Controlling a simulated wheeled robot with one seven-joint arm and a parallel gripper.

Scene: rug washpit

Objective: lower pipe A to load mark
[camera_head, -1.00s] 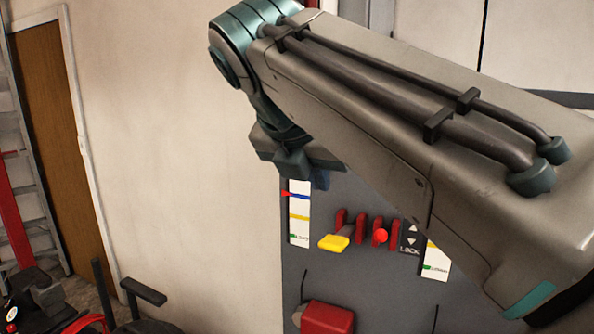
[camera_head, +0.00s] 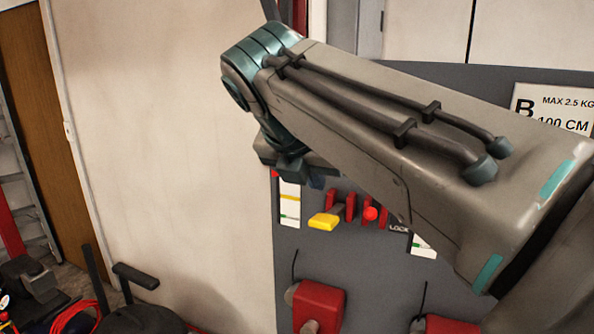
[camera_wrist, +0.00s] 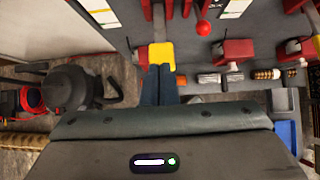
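The yellow lever handle (camera_head: 324,220) sticks out from the grey panel, left of a red ball-tipped lever (camera_head: 370,213). In the wrist view the yellow handle (camera_wrist: 161,54) lies right at my fingertips; I cannot tell whether they touch. My gripper (camera_wrist: 160,68) has its two blue fingers together, with nothing seen between them. In the head view my gripper (camera_head: 316,182) is above the yellow handle. The left scale (camera_head: 289,205) shows a yellow and a green mark; its upper part is hidden by my gripper. A red pointer (camera_head: 275,174) shows at its left edge. Pipe A is not identifiable.
Red boxes (camera_head: 319,304) with cables are on the panel below the levers. A right-hand scale (camera_head: 422,247) is partly behind my arm. A sign (camera_head: 556,108) reads B, max 2.5 kg, 100 cm. Bare wall (camera_head: 160,140) lies to the left.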

